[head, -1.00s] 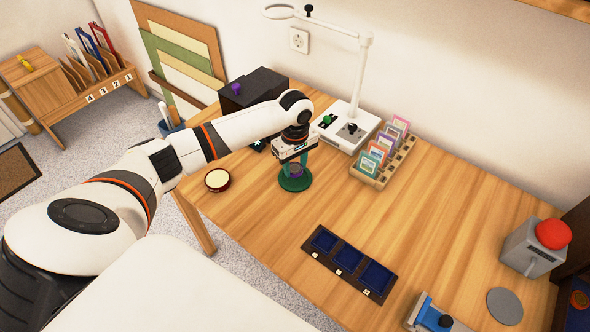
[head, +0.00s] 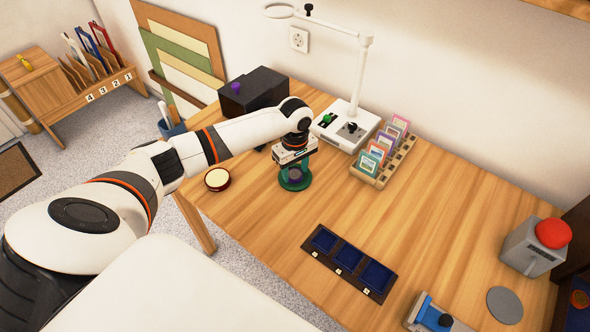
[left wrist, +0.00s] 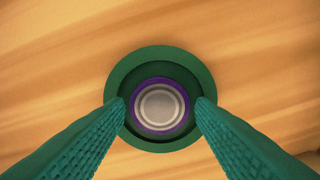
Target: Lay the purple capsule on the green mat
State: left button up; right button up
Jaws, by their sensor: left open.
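The purple capsule (left wrist: 160,105) is seen from above in the left wrist view as a purple ring around pale grey circles. It lies within the round green mat (left wrist: 117,82), near its middle. The capsule (head: 296,174) and the mat (head: 294,186) also show on the table in the head view, partly covered by my gripper. My left gripper (head: 295,170) is open, its green fingers (left wrist: 160,103) on either side of the capsule, with gaps between them and it. Whether the fingertips touch the mat I cannot tell. My right gripper is not in view.
A round cream-topped dish (head: 217,179) stands left of the mat. A black box (head: 262,92) and a white lamp base (head: 345,128) stand behind. A rack of small prints (head: 372,178) is to the right, a dark three-slot tray (head: 350,262) in front. Bare table surrounds the mat.

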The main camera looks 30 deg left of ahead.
aim_at(295, 173)
pick_arm(q)
notch_tip(295, 173, up, 12)
dwell(0.4)
jog(key=shift+f, duration=0.15)
